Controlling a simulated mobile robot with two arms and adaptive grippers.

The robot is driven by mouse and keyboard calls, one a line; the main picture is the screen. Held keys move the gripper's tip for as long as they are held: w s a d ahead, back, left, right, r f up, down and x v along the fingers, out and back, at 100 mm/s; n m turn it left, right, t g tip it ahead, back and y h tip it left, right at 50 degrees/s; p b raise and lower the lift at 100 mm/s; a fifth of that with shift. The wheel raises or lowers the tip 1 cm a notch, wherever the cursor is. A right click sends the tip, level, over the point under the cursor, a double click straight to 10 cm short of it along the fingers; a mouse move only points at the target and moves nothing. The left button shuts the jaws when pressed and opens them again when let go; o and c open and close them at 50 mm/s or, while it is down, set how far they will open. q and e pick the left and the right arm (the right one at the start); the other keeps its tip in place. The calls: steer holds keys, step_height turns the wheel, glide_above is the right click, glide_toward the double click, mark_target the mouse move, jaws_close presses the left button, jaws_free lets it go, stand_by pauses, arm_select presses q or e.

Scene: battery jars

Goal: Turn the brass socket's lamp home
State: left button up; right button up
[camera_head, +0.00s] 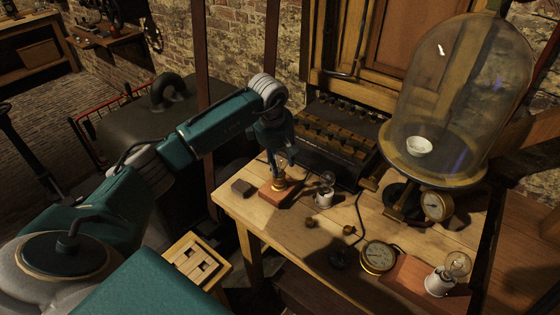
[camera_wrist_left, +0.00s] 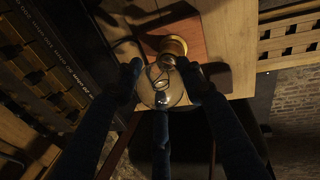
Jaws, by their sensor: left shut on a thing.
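The brass socket (camera_head: 279,185) stands on a small reddish wooden base (camera_head: 272,195) near the table's left edge. It shows in the left wrist view (camera_wrist_left: 174,46) as a brass ring just beyond the bulb. The clear glass lamp (camera_head: 281,166) sits upright at the socket's mouth; how deep its thread is seated is hidden. My left gripper (camera_head: 280,158) comes down over it from above and is shut on the glass. In the left wrist view the dark fingers lie around the bulb (camera_wrist_left: 163,88). My right gripper is not in view.
A white socket with a bulb (camera_head: 325,190) stands close right of the base. Another white socket (camera_head: 438,284) is at front right, near a brass gauge (camera_head: 377,257). A glass dome (camera_head: 460,90) and dark battery rack (camera_head: 335,140) stand behind.

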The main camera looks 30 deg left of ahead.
arm_select(q)
steer(key=m+h+b, duration=0.1)
steer(key=m+b, duration=0.1)
steer(key=m, duration=0.2)
steer(key=shift+a+f, duration=0.1)
steer(key=shift+a, duration=0.1)
steer(key=shift+m+g+h+b, duration=0.3)
steer(key=shift+m, duration=0.8)
steer(key=shift+m+b, duration=0.4)
steer(key=shift+m, duration=0.1)
steer(key=shift+m+h+b, duration=0.3)
steer(key=shift+m+b, duration=0.15)
steer(key=shift+m, duration=0.65)
steer(key=shift+m+g+b, duration=0.3)
steer(key=shift+m, duration=0.8)
steer(key=shift+d+m, duration=0.1)
steer(key=shift+m, duration=0.4)
